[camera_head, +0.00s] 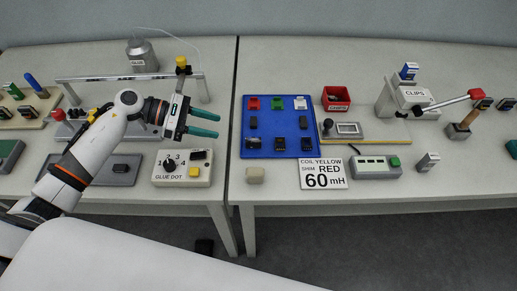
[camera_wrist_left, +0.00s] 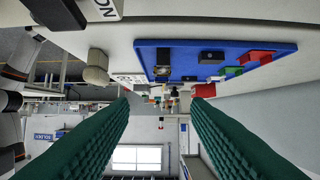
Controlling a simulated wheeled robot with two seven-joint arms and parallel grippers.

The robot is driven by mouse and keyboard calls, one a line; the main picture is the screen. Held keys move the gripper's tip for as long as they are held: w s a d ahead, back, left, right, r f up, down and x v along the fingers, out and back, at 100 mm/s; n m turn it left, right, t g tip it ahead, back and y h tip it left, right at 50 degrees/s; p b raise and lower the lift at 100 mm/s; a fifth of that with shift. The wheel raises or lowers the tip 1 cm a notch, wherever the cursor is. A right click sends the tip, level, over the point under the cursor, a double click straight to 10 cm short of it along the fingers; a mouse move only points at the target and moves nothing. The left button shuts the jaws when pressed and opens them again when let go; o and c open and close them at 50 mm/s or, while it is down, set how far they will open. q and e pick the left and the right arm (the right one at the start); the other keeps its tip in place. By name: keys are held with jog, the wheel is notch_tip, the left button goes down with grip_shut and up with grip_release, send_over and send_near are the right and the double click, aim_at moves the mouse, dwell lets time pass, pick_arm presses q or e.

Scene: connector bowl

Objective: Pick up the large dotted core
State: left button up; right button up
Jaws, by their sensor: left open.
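My left gripper (camera_head: 206,124) is open and empty, its two green fingers pointing right, above the table left of the blue mat (camera_head: 266,134). In the left wrist view the gripper (camera_wrist_left: 160,101) also has its fingers apart with nothing between them. Several small dark blocks stand on the mat: a front left one (camera_head: 253,143), a front middle one (camera_head: 279,144), a front right one (camera_head: 305,145) and two behind. Dots are too small to make out, so I cannot tell which is the large dotted core. The blue mat (camera_wrist_left: 150,50) shows upper right in the wrist view.
Red, green and white pieces sit along the mat's back. A sign (camera_head: 323,174) reading COIL YELLOW, SHIM RED, 60 mH lies in front. A glue dot box (camera_head: 183,170) stands below my gripper, a red bin (camera_head: 336,98) right of the mat. A gap separates the two tables.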

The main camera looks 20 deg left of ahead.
aim_at(253, 139)
pick_arm(q)
notch_tip(253, 139, down, 3)
jog(key=shift+d+r+b, duration=0.1)
jog(key=shift+d+b, duration=0.05)
jog(key=shift+b, duration=0.75)
jog(key=shift+f, duration=0.2)
jog(key=shift+w+d, duration=0.15)
jog(key=shift+d, duration=0.2)
jog(key=p+x, duration=0.2)
jog(key=x, duration=0.3)
jog(key=shift+d, duration=0.15)
jog(key=shift+w+d+f, duration=0.1)
jog(key=shift+d+f, duration=0.05)
jog(key=shift+d, duration=0.15)
jog(key=p+x, duration=0.1)
jog(key=x, duration=0.1)
jog(key=p+x, duration=0.1)
jog(key=x, duration=0.1)
jog(key=shift+w+d+p, duration=0.35)
jog(key=shift+p, duration=0.05)
jog(key=shift+d+f, duration=0.2)
jog(key=shift+f, duration=0.1)
grip_shut()
pick_arm(e)
jog(key=shift+d+r, duration=0.15)
jog(key=shift+r, duration=0.8)
